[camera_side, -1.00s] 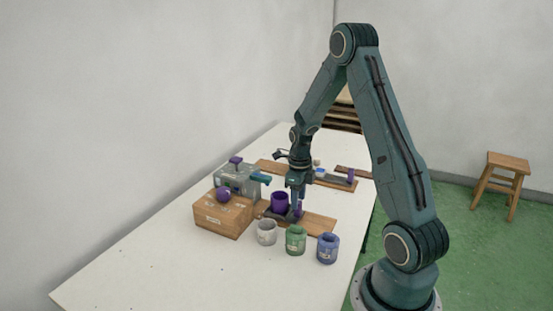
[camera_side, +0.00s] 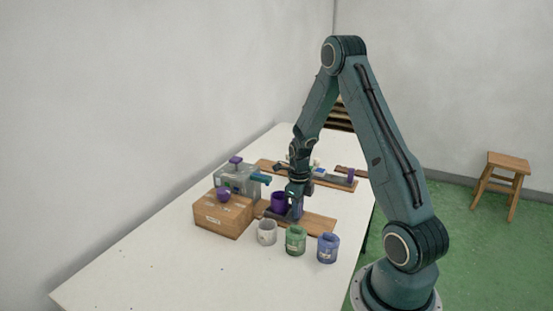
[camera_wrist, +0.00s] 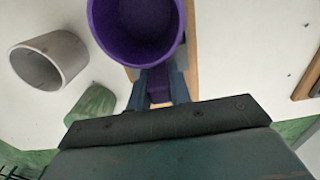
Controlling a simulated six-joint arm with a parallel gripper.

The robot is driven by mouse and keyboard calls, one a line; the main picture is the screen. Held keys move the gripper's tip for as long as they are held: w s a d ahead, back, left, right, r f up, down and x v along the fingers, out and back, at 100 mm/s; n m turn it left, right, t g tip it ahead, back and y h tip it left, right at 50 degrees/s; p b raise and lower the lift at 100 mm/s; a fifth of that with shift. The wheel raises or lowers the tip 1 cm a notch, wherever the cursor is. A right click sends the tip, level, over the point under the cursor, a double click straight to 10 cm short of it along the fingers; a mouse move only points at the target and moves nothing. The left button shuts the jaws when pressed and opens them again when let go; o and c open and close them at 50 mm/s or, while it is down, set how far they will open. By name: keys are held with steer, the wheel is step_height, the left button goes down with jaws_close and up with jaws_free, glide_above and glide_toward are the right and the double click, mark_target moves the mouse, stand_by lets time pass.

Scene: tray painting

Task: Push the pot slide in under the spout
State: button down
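The purple pot (camera_side: 278,202) stands upright on the slide, on a wooden board (camera_side: 313,222); its open mouth shows large in the wrist view (camera_wrist: 138,20). The teal spout (camera_side: 261,180) sticks out of a grey machine, up and left of the pot. My gripper (camera_side: 296,212) is low over the board, just right of the pot. In the wrist view its two fingers (camera_wrist: 159,90) stand on either side of the slide's purple handle (camera_wrist: 158,77) and appear closed on it. The slide's base is mostly hidden by the pot and gripper.
A wooden box (camera_side: 222,217) with a purple knob (camera_side: 223,195) stands left of the board. White (camera_side: 266,233), green (camera_side: 295,241) and blue (camera_side: 328,249) pots stand in front. Another board (camera_side: 335,182) with a dark strip lies behind. The near left table is clear.

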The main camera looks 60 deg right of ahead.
mark_target(284, 203)
steer(key=shift+w, duration=2.45)
steer(key=c, duration=1.3)
jaws_free()
steer(key=shift+w, duration=0.1)
steer(key=shift+r, duration=0.1)
step_height(284, 203, up, 14)
steer(key=shift+f, duration=0.2)
